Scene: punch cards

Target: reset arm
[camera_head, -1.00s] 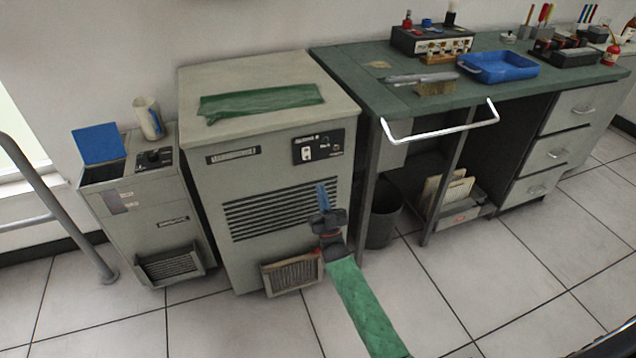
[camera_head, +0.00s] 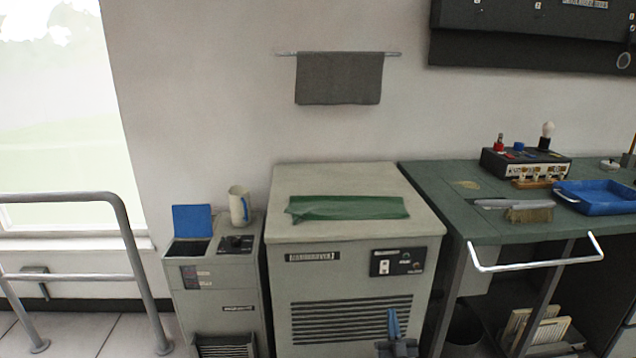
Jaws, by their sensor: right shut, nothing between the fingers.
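My right gripper (camera_head: 393,322) shows at the bottom edge, in front of the lower front of the large beige cabinet (camera_head: 350,300). Its blue fingers point up and are together, with nothing between them. The rest of the right arm is cut off by the bottom edge. My left gripper is out of the picture.
A green cloth (camera_head: 345,208) lies on the large cabinet. A smaller cabinet (camera_head: 215,290) with a mug (camera_head: 239,206) stands to its left, beside a grey railing (camera_head: 128,240). At right is a green workbench (camera_head: 480,225) with a white front rail (camera_head: 535,263) and a blue tray (camera_head: 600,198).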

